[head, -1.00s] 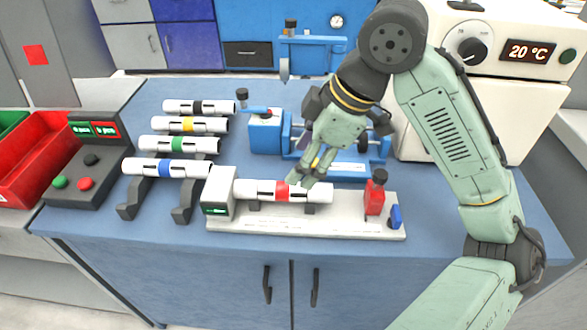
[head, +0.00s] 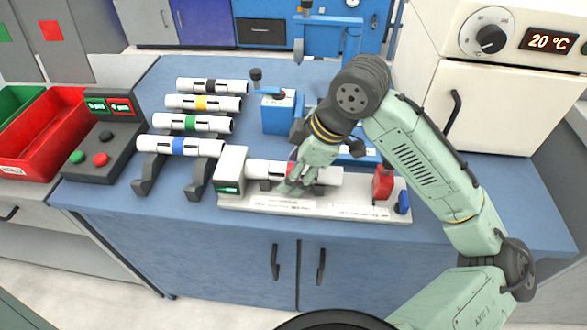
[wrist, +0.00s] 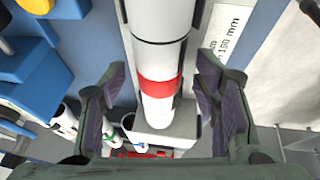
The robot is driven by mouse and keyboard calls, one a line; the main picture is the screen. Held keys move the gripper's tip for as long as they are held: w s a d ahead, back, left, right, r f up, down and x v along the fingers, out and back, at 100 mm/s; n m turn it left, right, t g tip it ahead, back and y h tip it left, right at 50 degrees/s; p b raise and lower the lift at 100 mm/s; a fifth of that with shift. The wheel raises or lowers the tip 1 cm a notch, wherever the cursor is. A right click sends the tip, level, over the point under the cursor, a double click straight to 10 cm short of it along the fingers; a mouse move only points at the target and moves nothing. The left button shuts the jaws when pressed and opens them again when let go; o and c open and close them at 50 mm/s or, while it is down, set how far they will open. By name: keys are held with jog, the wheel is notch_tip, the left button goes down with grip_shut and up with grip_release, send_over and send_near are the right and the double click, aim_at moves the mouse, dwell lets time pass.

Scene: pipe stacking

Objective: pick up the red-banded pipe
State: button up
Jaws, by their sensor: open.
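The red-banded pipe (head: 318,175) is white and lies level on a pale measuring fixture (head: 350,208), its left end against the white block with a green display (head: 231,170). My gripper (head: 290,183) is at the pipe's red band in the head view, and hides part of it. In the wrist view the pipe (wrist: 160,50) runs between the two open fingers of my gripper (wrist: 160,100), with its red band between the fingertips. Gaps show on both sides, and the fingers do not appear to press on it.
Several pipes with black, yellow, green and blue (head: 180,146) bands lie on a dark rack (head: 147,178) to the left. A red clamp block (head: 383,183) and blue knob (head: 403,202) stand at the fixture's right end. Blue equipment (head: 278,112) stands behind.

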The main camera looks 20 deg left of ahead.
jog(key=shift+c, duration=0.6)
grip_shut()
jog(key=shift+s+d+r, duration=0.2)
jog(key=shift+s+r, duration=0.05)
jog(key=shift+r, duration=0.15)
jog(key=s+d+r+b, duration=0.1)
jog(key=s+d+r, duration=0.6)
jog(key=s, duration=0.3)
jog(key=shift+d+r+b, duration=0.15)
jog(key=shift+d+b, duration=0.2)
jog(key=shift+d, duration=0.55)
